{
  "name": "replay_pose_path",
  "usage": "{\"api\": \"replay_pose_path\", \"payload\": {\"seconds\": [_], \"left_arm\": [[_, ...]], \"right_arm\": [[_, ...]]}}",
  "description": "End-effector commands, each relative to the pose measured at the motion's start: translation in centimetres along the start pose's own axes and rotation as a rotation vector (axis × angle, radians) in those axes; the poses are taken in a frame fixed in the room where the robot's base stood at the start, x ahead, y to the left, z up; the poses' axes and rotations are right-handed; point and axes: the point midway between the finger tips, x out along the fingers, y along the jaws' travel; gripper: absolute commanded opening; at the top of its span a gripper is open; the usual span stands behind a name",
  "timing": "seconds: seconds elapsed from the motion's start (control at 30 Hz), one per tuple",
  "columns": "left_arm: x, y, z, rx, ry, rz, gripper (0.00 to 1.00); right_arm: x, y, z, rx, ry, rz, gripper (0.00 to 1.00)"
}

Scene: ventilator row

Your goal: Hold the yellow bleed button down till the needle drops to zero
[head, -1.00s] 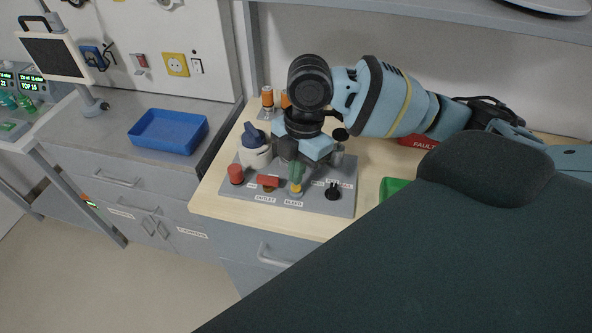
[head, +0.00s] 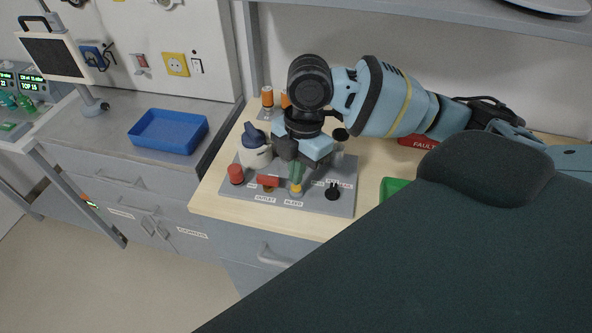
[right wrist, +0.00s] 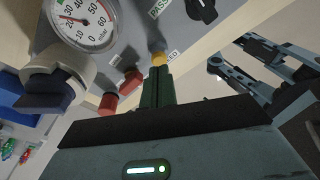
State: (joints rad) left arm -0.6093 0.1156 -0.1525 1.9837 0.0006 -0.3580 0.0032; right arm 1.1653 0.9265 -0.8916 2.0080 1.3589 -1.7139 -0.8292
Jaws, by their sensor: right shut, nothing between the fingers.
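The yellow bleed button (head: 296,190) is on the front of a grey panel (head: 325,204), above the BLEED label. My right gripper (head: 296,177) is shut and empty, with its green fingers pointing down at the button. In the right wrist view, the fingertips (right wrist: 160,70) meet the yellow button (right wrist: 158,58), seemingly touching. I cannot tell how far it is pressed. The round white gauge (right wrist: 84,20) shows in the right wrist view, its red needle to the left among the lower numbers, off the zero mark. My arm hides the gauge in the head view. My left gripper is out of view.
A red knob (head: 236,174), a red outlet handle (head: 268,181), a black knob (head: 333,191) and a white valve with a blue top (head: 254,150) crowd the panel. A green tray (head: 392,186) is to the right. A blue tray (head: 168,131) stands on the left counter.

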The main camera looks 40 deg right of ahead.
Motion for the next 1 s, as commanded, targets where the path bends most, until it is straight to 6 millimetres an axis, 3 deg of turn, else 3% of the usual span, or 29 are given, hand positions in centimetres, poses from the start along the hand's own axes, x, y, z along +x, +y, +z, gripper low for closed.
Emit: {"api": "replay_pose_path", "payload": {"seconds": [1.0], "left_arm": [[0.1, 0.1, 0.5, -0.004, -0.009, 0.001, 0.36]], "right_arm": [[1.7, 0.0, 0.2, 0.000, 0.001, -0.001, 0.00]]}}
